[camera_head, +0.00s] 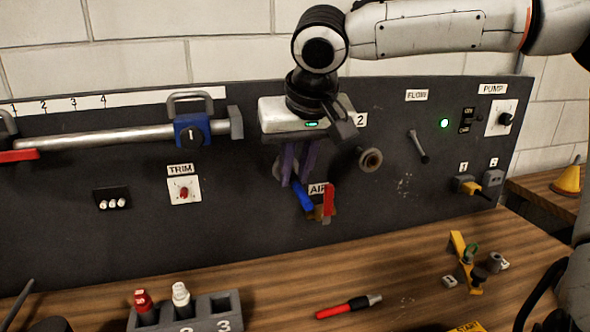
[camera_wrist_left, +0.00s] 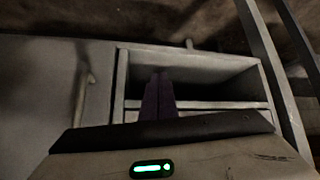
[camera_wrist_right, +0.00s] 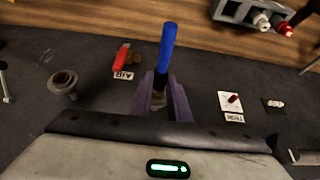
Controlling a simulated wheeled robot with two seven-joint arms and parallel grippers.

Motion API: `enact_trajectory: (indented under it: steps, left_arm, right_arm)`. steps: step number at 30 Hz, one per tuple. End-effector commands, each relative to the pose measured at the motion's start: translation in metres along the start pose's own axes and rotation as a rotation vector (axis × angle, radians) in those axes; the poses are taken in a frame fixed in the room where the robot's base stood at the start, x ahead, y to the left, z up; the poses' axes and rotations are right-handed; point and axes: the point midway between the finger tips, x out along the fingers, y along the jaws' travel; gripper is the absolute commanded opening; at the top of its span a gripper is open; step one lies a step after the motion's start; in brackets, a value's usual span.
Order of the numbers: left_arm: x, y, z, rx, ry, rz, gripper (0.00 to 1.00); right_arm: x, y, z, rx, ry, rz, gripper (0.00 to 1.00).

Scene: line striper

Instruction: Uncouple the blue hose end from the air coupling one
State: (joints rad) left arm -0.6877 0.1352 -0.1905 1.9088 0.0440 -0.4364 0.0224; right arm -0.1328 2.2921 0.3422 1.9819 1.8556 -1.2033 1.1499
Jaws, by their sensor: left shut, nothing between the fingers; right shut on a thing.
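The blue hose end (camera_head: 303,198) hangs at the middle of the dark panel, left of a red part by the AIR label. In the right wrist view the blue hose end (camera_wrist_right: 168,45) sticks out beyond my fingertips, with a grey part at its base between them. My right gripper (camera_head: 297,178) is shut on it, also seen in the right wrist view (camera_wrist_right: 163,90). Air coupling one is mostly hidden behind the fingers; I cannot tell whether the hose end is seated. A bare round coupling (camera_head: 370,159) is to the right, under a 2. My left gripper (camera_wrist_left: 160,95) is shut and empty.
The AIR label (camera_head: 318,188) and red part (camera_head: 329,200) are close beside the hose end. A lever (camera_head: 418,147) is further right. A rack (camera_head: 190,315) with red and white plugs and a red-handled tool (camera_head: 348,306) are on the wooden bench. A grey open-fronted box (camera_wrist_left: 195,65) faces my left gripper.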

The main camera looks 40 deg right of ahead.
Motion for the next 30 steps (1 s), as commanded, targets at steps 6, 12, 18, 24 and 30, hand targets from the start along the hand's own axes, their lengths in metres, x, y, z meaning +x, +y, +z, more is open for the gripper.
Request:
enact_trajectory:
  steps: [6,12,18,24,30]
  left_arm:
    - [-0.001,0.0,-0.001,0.0,0.0,0.0,0.0]
    - [-0.002,0.0,-0.002,0.0,0.001,0.0,0.0]
    - [-0.002,0.0,-0.003,0.0,0.002,0.0,0.0]
    - [-0.002,0.0,-0.004,0.0,0.003,0.0,0.0]
    - [-0.003,0.0,-0.005,0.0,0.003,0.0,0.0]
  right_arm:
    - [-0.003,0.0,0.004,-0.001,-0.001,-0.001,0.0]
    - [-0.004,0.0,0.007,0.0,-0.001,-0.001,0.0]
    - [-0.005,0.0,0.01,-0.001,-0.001,-0.001,0.0]
    - [-0.008,0.0,0.014,0.0,0.0,-0.001,0.0]
    - [-0.012,0.0,0.023,-0.001,0.0,-0.001,0.0]
